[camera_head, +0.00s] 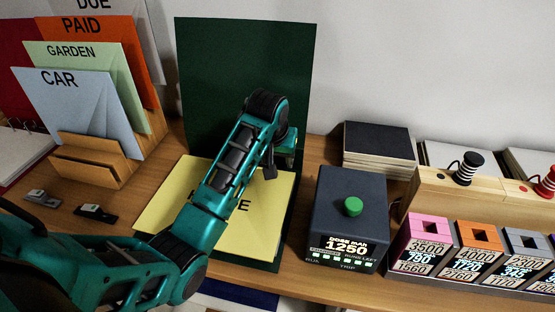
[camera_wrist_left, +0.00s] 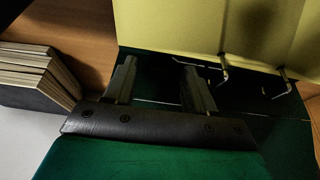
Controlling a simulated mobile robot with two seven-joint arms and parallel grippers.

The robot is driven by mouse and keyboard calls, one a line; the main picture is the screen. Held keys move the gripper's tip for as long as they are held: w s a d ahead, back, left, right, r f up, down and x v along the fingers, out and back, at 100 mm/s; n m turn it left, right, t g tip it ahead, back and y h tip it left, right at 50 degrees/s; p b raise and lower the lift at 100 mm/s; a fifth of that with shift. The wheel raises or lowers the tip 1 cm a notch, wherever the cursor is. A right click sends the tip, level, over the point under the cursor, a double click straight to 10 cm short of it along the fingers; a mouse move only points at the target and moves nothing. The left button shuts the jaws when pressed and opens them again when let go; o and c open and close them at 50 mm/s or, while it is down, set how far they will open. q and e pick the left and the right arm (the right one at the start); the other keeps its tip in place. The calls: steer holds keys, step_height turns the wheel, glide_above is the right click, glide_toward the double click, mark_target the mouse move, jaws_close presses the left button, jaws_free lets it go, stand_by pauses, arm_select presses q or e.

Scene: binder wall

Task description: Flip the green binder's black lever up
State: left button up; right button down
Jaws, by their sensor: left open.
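The green binder (camera_head: 200,70) is open on the desk, its dark green cover upright against the wall. A yellow sheet (camera_head: 160,207) lies on its lower part, toward me. My left gripper (camera_head: 279,171) is over the binder's right side, near the fold, and partly hidden by its own arm. In the left wrist view its two fingers (camera_wrist_left: 160,87) are apart with nothing seen between them. Metal rings (camera_wrist_left: 226,70) stand at the yellow sheet's edge, beside the fingers. I cannot make out the black lever. My right gripper is not in view.
A dark box with a green knob (camera_head: 350,215) stands close right of the binder. Behind it is a stack of dark-covered books (camera_head: 378,145). A wooden sorter (camera_head: 100,165) with labelled folders is at left. Coloured blocks (camera_head: 428,228) sit in a row at right.

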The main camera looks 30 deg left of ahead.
arm_select(q)
steer(key=shift+x, duration=0.95)
jaws_close()
